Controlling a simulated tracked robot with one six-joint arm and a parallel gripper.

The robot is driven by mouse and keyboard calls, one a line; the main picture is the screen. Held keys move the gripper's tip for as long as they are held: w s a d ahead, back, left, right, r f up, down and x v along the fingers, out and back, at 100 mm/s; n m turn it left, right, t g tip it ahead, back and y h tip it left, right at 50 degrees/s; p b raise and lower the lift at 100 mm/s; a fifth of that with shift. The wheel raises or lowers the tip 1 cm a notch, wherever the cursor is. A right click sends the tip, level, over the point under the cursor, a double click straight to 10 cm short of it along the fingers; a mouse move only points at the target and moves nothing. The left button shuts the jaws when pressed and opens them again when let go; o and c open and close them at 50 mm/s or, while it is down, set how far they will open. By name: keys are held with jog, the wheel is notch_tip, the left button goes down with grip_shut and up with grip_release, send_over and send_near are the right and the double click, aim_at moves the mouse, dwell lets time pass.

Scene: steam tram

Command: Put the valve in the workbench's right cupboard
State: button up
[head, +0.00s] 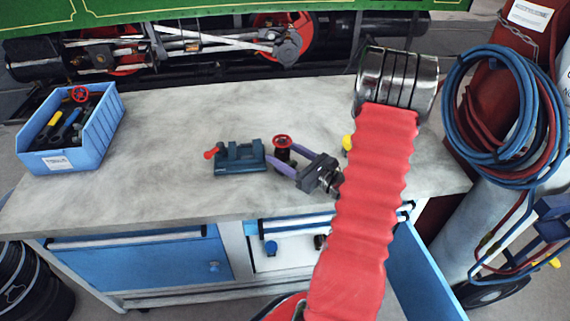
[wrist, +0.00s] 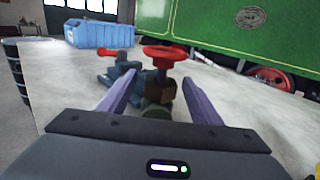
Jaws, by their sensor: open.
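The valve (head: 283,148), with a red handwheel and dark body, stands on the workbench top (head: 180,130). It also shows in the wrist view (wrist: 162,58). My gripper (head: 288,162) is open, its two purple fingers on either side of the valve's body in the wrist view (wrist: 158,98). I cannot tell whether either finger touches it. The workbench's right cupboard (head: 285,255) is below the top, its blue door (head: 425,275) swung open. A small blue item (head: 270,248) shows in the opening. My red-sleeved arm hides part of the cupboard.
A dark blue vise (head: 238,158) with a red handle is just left of the valve. A blue bin (head: 75,130) of tools stands at the far left. A yellow item (head: 347,143) is partly behind my arm. Hoses (head: 505,110) hang at the right. The left cupboard (head: 140,260) is shut.

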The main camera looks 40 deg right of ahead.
dwell(0.4)
grip_shut()
dwell(0.6)
